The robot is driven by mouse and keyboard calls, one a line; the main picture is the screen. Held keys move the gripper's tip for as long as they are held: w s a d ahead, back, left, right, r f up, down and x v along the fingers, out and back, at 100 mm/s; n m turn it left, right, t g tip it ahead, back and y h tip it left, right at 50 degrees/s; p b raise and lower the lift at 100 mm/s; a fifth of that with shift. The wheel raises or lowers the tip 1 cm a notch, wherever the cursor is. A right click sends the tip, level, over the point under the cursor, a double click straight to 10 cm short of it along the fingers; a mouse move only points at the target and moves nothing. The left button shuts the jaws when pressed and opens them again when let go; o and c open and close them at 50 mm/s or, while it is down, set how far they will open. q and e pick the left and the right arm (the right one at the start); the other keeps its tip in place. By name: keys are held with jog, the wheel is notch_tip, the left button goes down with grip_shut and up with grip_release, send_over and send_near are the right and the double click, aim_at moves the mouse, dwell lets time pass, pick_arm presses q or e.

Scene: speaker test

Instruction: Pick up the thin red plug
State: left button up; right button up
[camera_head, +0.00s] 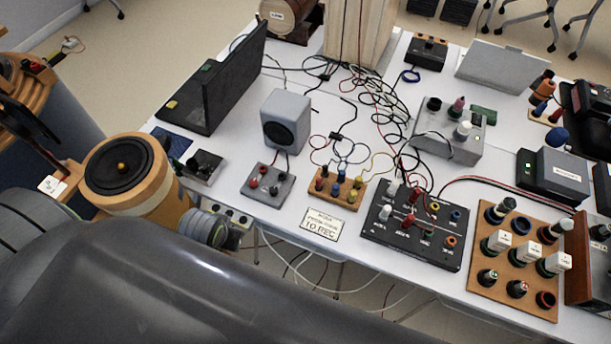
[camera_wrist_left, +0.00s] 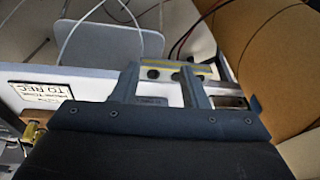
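No thin red plug stands out for certain. Red tops show on the grey plate (camera_head: 268,186), on the wooden block (camera_head: 336,188) with several coloured knobs, and on the black panel (camera_head: 415,232); they are too small to tell apart. In the left wrist view, my left gripper (camera_wrist_left: 159,72) has its two fingers apart with nothing held. It is at the table's front edge, left of the TO REC sign (camera_head: 322,225), close to a small pale strip with dark round sockets (camera_wrist_left: 205,70). In the head view my own arm mostly hides it. My right gripper is not in view.
A grey speaker (camera_head: 286,120) and an open black laptop (camera_head: 213,85) stand behind. Tangled cables (camera_head: 375,95) cover the table's middle. A brown board (camera_head: 520,250) with several round pieces lies at right. Cables hang below the front edge.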

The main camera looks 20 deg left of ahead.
pick_arm(q)
jog(key=w+d+r+n+g, duration=0.1)
jog(key=w+d+r, duration=0.4)
jog(key=w, duration=0.2)
jog(key=w+d+r+n+h+p, duration=0.1)
jog(key=w+d+r, duration=0.4)
jog(key=w, duration=0.3)
jog(key=w+d+r+n+g, duration=0.1)
jog(key=w+d+r, duration=0.4)
jog(key=w, duration=0.2)
send_over(319, 180)
jog(key=s, duration=0.1)
notch_tip(319, 180, down, 11)
jog(key=shift+w+f, duration=0.2)
jog(key=shift+f, duration=0.9)
jog(key=shift+w+f, duration=0.15)
jog(key=shift+f, duration=0.9)
jog(key=shift+w+f, duration=0.2)
jog(key=shift+f, duration=0.9)
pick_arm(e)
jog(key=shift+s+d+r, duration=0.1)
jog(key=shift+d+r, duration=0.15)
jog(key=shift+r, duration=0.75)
pick_arm(q)
grip_shut()
